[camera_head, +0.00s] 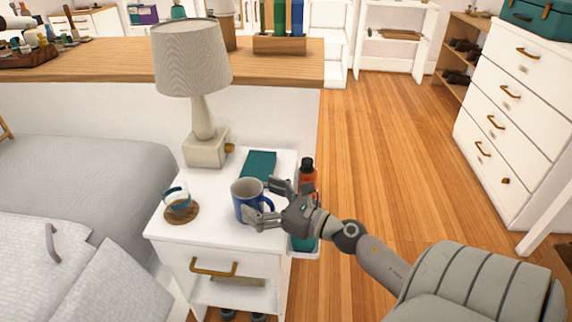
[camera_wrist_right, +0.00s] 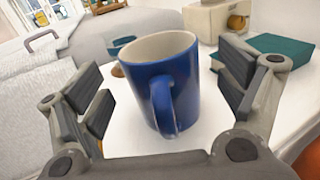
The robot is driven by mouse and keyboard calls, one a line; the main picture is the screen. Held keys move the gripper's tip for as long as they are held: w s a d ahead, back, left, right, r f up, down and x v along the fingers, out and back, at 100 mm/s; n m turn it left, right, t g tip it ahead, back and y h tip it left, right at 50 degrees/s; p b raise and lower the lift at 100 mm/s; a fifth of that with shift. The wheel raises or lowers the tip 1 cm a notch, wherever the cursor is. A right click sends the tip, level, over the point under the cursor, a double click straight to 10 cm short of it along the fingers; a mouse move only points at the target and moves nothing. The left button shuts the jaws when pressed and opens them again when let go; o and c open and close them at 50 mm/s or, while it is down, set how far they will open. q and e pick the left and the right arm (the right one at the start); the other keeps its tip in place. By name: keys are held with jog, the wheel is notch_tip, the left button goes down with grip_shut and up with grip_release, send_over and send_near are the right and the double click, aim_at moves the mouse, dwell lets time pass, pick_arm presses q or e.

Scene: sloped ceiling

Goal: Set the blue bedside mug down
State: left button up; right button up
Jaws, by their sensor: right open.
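The blue mug (camera_head: 246,201) with a pale inside stands upright on the white bedside table (camera_head: 173,237). In the right wrist view the mug (camera_wrist_right: 180,85) sits between my right gripper's fingers (camera_wrist_right: 165,92), its handle facing the palm. The fingers are spread, with gaps on both sides of the mug. In the head view my right gripper (camera_head: 268,203) reaches in from the right, at the mug's right side. My left gripper is not in view.
A lamp (camera_head: 203,118) stands at the table's back. A teal book (camera_head: 259,165) lies behind the mug. A cup on a wooden coaster (camera_head: 182,213) stands to the left. An orange bottle (camera_head: 308,177) is at the right edge. A bed (camera_head: 80,190) borders the left.

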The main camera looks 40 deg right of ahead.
jog(key=b+v, duration=0.1)
jog(key=v, duration=0.7)
jog(key=shift+s, duration=0.35)
jog(key=shift+d, duration=0.2)
